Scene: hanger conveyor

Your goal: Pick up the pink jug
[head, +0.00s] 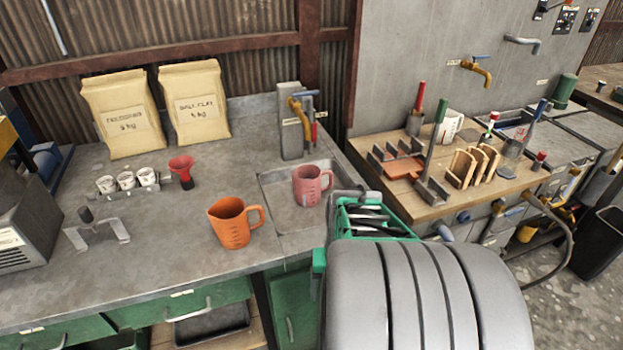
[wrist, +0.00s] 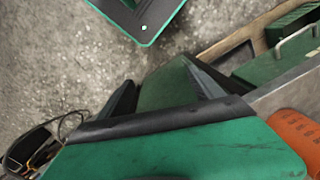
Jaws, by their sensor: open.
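The pink jug (head: 308,187) stands upright in the shallow sink basin (head: 275,190) of the grey bench, its handle to the right. An orange jug (head: 230,224) stands on the bench to its front left; part of an orange surface, likely this jug, shows in the wrist view (wrist: 296,138). My gripper (wrist: 160,75) is open, with two dark fingers apart and nothing seen between them. In the head view my arm covers the area right and in front of the pink jug, and the fingertips cannot be made out. The pink jug is not in the wrist view.
A tap (head: 297,108) on a grey post stands behind the sink. Two paper sacks (head: 125,115), a red funnel (head: 182,166) and white cups (head: 126,181) are to the left. A wooden-topped bench with tools (head: 445,200) is at right. Bare bench lies left of the orange jug.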

